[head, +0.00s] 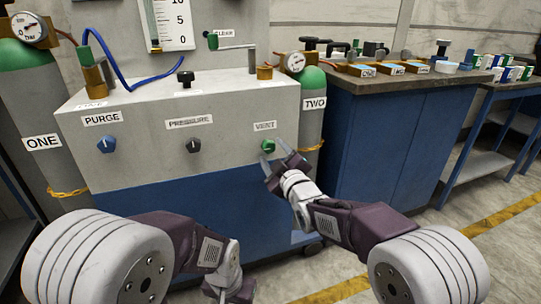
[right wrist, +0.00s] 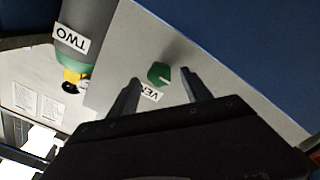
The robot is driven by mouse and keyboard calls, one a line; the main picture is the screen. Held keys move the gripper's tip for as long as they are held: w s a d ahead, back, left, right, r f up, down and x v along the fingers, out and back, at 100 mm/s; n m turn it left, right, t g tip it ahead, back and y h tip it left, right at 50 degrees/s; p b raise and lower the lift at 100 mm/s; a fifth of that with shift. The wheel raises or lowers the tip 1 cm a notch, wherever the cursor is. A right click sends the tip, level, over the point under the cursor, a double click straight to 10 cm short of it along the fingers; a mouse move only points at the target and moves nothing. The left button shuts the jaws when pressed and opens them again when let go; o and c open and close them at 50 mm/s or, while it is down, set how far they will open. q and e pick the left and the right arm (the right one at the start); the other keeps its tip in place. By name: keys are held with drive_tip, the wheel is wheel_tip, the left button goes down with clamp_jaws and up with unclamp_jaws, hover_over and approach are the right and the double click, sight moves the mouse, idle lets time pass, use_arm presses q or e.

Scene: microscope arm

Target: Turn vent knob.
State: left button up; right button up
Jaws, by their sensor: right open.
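The green vent knob (head: 267,146) sits on the front panel at the right, under the VENT label (head: 265,126). My right gripper (head: 277,153) is at the knob in the head view, its fingers either side of it. In the right wrist view the green knob (right wrist: 159,74) shows between the two fingertips of the open right gripper (right wrist: 160,85), a little beyond them; I cannot tell whether they touch it. The gripper holds nothing. My left gripper (head: 230,291) is low at the front, partly cut off by the frame edge, and its jaws are not clear.
The blue PURGE knob (head: 106,145) and black PRESSURE knob (head: 193,146) are on the same panel, to the left. Gas cylinder TWO (head: 311,120) stands close to the right of the panel. A blue workbench (head: 385,140) is further right. Cylinder ONE (head: 40,120) is at the far left.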

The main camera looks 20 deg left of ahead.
sight(270, 149)
drive_tip(key=shift+b+x, duration=0.3)
drive_tip(key=shift+x, duration=1.2)
clamp_jaws()
